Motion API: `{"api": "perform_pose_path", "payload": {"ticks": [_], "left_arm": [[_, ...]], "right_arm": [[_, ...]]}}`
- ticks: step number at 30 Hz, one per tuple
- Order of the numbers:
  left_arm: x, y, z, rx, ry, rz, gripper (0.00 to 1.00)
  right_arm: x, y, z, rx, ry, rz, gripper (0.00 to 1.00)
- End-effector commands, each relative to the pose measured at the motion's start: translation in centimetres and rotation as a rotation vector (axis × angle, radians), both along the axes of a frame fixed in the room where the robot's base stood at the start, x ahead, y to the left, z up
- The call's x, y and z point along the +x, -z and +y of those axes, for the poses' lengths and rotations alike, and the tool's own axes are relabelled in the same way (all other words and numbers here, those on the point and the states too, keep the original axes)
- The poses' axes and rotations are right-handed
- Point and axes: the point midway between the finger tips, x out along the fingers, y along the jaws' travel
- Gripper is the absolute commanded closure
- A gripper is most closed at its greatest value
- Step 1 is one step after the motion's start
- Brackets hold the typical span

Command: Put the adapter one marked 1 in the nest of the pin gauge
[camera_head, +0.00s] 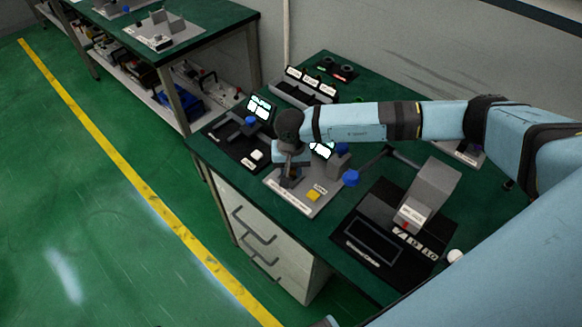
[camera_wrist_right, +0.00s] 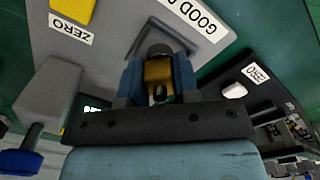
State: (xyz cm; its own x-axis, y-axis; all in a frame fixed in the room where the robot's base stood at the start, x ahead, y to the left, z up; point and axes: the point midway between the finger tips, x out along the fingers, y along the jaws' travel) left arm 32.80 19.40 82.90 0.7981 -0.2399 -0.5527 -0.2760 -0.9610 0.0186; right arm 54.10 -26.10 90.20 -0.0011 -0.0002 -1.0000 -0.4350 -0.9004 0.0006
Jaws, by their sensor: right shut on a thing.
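My right gripper (camera_head: 290,176) is low over the grey plate (camera_head: 309,208) of a gauge station, taken as the pin gauge. In the right wrist view my right gripper (camera_wrist_right: 158,82) is shut on a brass-coloured piece with a dark round end, taken as the adapter (camera_wrist_right: 158,70). No mark 1 is readable on it. A dark angled bracket, perhaps the nest (camera_wrist_right: 140,42), stands on the plate just beyond the fingertips. I cannot tell whether the adapter touches the nest or plate. My left gripper is not identifiable.
The plate has a yellow button (camera_head: 314,195) and a grey block (camera_head: 338,166) beside a blue knob (camera_head: 350,178). A black station with a white button (camera_head: 257,155) lies left. A tall grey instrument (camera_head: 432,187) stands right. A labelled tray (camera_head: 303,91) is behind.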

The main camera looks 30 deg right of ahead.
Motion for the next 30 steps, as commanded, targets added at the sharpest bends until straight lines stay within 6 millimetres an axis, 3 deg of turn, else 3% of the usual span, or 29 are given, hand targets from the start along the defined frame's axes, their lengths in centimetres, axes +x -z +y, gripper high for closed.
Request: {"api": "perform_pose_path", "payload": {"ticks": [7, 8, 11, 23, 30], "left_arm": [[0.1, 0.2, 0.0, -0.001, 0.000, -0.005, 1.00], [0.1, 0.2, -0.1, -0.002, 0.000, -0.006, 1.00], [0.1, 0.0, -0.1, -0.002, 0.001, -0.005, 1.00], [0.0, 0.0, -0.1, -0.001, 0.001, -0.001, 1.00], [0.0, 1.0, -0.1, -0.001, 0.001, -0.001, 1.00]], "right_arm": [[0.0, 0.4, 0.0, 0.001, 0.000, 0.000, 0.98], [0.0, 0.3, 0.0, 0.000, 0.000, 0.000, 0.69], [0.0, 0.2, 0.0, 0.000, 0.000, 0.000, 0.46], [0.1, -0.5, 0.0, 0.001, -0.001, -0.002, 0.46], [0.1, -5.1, 0.0, 0.001, -0.001, -0.006, 0.46]]}}
